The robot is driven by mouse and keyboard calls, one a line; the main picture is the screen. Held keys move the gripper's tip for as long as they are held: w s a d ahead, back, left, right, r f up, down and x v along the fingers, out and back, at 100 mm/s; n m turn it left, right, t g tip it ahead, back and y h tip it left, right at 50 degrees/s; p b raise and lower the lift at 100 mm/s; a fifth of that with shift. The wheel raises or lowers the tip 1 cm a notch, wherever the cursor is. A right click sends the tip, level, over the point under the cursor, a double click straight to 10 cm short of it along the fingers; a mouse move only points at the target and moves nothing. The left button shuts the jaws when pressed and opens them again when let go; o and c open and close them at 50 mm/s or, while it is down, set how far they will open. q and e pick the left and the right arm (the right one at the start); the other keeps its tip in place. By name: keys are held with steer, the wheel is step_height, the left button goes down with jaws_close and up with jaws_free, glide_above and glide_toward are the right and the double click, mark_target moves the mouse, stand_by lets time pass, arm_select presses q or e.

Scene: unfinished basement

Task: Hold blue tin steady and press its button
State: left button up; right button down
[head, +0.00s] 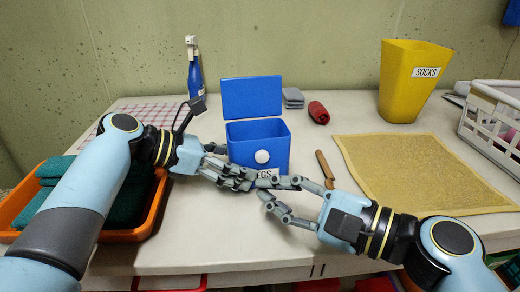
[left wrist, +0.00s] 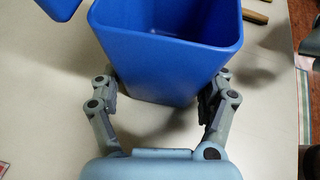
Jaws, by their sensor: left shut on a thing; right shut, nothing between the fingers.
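The blue tin (head: 245,140) stands upright on the table with its lid (head: 252,97) raised behind its open top. A round white button (head: 262,156) is on its front, above a label partly hidden by my fingers. My left gripper (head: 240,175) is shut on the tin, low on its body. In the left wrist view a finger is on each side of the tin (left wrist: 170,60). My right gripper (head: 266,189) is shut and empty, just in front of the tin and below the button. I cannot tell whether it touches the tin.
An orange bin (head: 137,235) with dark green cloths is at left. A blue bottle (head: 195,75), grey cloths (head: 293,98) and a red roll (head: 318,112) are behind. A wooden-handled tool (head: 325,165) lies right, by a tan mat (head: 425,175). A yellow SOCKS bin (head: 408,90) and white basket (head: 490,125) stand beyond.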

arm_select(q)
steer(key=o, duration=0.8)
steer(key=shift+o, duration=0.2)
